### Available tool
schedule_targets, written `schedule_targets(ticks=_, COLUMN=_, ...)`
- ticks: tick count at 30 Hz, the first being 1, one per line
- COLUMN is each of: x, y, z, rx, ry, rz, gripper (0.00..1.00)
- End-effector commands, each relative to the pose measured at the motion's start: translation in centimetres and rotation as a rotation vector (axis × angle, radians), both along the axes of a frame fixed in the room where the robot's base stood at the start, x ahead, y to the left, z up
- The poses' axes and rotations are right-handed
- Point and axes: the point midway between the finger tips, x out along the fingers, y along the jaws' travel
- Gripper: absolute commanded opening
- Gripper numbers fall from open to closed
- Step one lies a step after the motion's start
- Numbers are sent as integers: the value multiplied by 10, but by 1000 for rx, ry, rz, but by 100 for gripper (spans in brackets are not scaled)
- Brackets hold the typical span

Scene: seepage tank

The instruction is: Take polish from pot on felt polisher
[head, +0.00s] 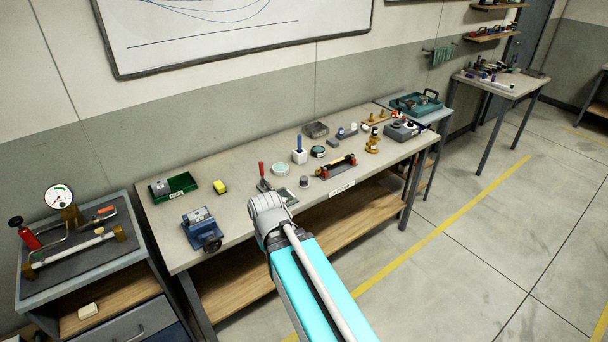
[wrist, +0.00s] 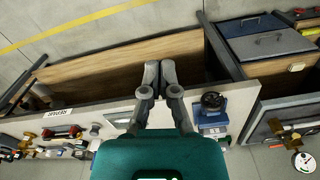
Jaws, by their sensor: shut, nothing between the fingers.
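My gripper (wrist: 160,70) is shut and empty in the wrist view, its fingertips together past the bench's front edge. In the head view my arm hides it. On the bench, a round tin with a pale green top (head: 281,168) and a dark round tin with a light label (head: 318,152) look like possible polish pots. A small grey round piece (head: 304,181) sits in front of them, and a white block holding a blue-handled tool (head: 299,152) stands behind. I cannot tell which item is the felt polisher. All these are apart from my gripper.
The bench (head: 225,210) also bears a blue vise (head: 202,230), a green tray (head: 174,187), a yellow block (head: 220,187) and a red-handled tool (head: 262,175). A gauge rig (head: 68,215) stands on the left cabinet.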

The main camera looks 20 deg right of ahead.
Motion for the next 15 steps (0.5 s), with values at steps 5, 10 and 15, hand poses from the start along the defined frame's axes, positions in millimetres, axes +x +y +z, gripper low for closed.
schedule_targets(ticks=5, x=0, y=0, z=27, rx=0, ry=0, rz=0, gripper=0)
schedule_targets(ticks=10, x=0, y=0, z=32, rx=0, ry=0, rz=0, gripper=0)
schedule_targets(ticks=15, x=0, y=0, z=31, rx=0, ry=0, rz=0, gripper=0)
